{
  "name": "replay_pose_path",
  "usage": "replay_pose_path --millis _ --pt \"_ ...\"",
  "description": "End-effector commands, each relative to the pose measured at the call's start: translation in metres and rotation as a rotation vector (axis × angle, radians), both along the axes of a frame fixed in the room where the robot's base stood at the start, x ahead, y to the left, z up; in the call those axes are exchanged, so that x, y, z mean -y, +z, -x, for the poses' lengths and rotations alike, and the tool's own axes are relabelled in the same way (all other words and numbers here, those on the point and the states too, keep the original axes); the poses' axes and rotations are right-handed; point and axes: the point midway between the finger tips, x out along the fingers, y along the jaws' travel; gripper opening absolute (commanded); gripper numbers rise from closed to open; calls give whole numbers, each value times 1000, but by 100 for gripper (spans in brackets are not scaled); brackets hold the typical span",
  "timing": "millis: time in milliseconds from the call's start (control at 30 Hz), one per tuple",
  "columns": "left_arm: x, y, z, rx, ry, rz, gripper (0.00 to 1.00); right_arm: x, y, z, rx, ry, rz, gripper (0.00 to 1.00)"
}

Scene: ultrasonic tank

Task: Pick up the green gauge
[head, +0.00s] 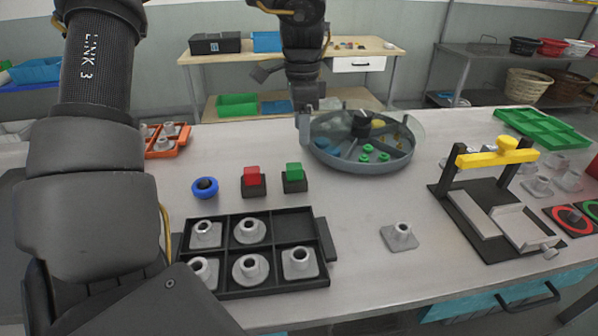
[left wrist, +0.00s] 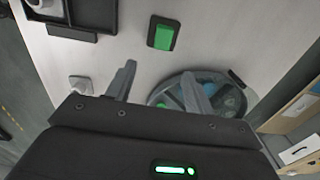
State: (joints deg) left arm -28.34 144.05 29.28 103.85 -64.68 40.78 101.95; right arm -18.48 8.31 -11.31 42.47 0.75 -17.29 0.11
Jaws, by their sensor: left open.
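Small green gauges (head: 384,157) lie in a front compartment of the round grey tank (head: 360,166), close together. In the left wrist view a bit of green (left wrist: 165,104) shows inside the tank, partly hidden by a finger and the gripper body. My left gripper (head: 305,103) hangs down from the top of the head view near the tank's back left side. In the left wrist view its two fingers (left wrist: 158,82) stand apart with nothing between them. The green gauges are not between the fingers. My right gripper is in neither view.
A black tray (head: 320,283) with several grey gauges stands front left. Blue, red and green buttons (head: 293,178) sit behind it. A loose grey gauge (head: 398,235) lies at centre front. A yellow-barred fixture (head: 497,157) stands right, with a green tray (head: 541,128) behind.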

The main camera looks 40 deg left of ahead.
Motion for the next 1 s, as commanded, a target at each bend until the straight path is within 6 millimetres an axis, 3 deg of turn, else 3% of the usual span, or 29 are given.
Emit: replay_pose_path --millis 300,667,1000 --pt "-6 -43 5 -2 11 3 53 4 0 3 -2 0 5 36" --pt "-5 -61 5 0 7 4 53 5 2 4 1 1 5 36" --pt "-9 -104 9 2 4 3 53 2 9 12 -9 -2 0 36"
